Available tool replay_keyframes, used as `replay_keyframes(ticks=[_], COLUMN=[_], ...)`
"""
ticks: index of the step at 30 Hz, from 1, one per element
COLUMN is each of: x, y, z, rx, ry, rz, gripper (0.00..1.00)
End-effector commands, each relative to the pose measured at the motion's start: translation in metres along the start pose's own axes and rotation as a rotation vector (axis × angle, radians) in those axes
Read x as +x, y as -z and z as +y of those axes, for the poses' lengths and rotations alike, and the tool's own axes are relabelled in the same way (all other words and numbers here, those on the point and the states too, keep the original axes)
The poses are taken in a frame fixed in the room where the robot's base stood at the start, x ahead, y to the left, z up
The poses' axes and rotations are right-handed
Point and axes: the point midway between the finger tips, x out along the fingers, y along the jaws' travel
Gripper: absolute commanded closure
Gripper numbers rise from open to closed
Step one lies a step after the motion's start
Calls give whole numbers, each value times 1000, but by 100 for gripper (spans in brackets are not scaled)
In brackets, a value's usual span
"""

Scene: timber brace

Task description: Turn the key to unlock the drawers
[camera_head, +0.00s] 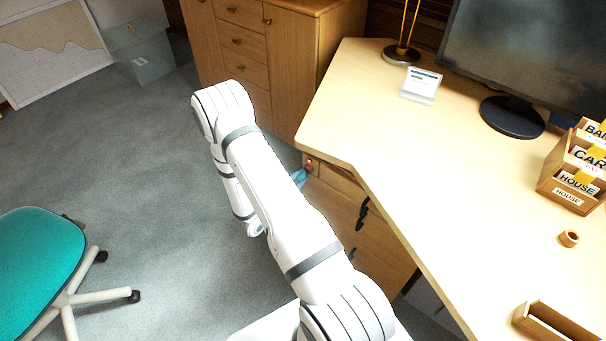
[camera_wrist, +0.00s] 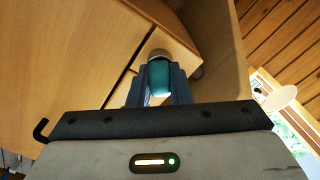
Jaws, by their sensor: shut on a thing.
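The wooden drawer unit (camera_head: 338,205) stands under the desk, with dark handles on its front. In the wrist view its wooden front (camera_wrist: 70,50) fills the upper left, with dark gaps between panels. My gripper (camera_wrist: 158,85) is shut on the teal key (camera_wrist: 159,76), one finger on each side of its head. The key's far end meets a round metal lock (camera_wrist: 157,54) near the corner of the unit; how deep it sits is hidden. In the head view my arm covers most of the gripper, and a small blue-teal part (camera_head: 299,177) shows beside the unit's upper corner.
The desk top (camera_head: 400,150) overhangs the drawer unit. It bears a monitor (camera_head: 540,50), a card holder (camera_head: 421,85) and a wooden letter box (camera_head: 573,175). A teal chair (camera_head: 40,260) stands at left. The carpet (camera_head: 140,150) between is clear. A wooden cabinet (camera_head: 285,60) stands behind.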

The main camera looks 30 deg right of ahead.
Motion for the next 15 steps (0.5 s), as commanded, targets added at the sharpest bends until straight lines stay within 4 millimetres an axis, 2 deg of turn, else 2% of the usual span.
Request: replay_keyframes(ticks=[14, 15], x=[-1, -1], y=[0, 0], z=[-1, -1], rx=[631, 634], ry=[3, 3], rz=[-2, -2], gripper=[100, 80])
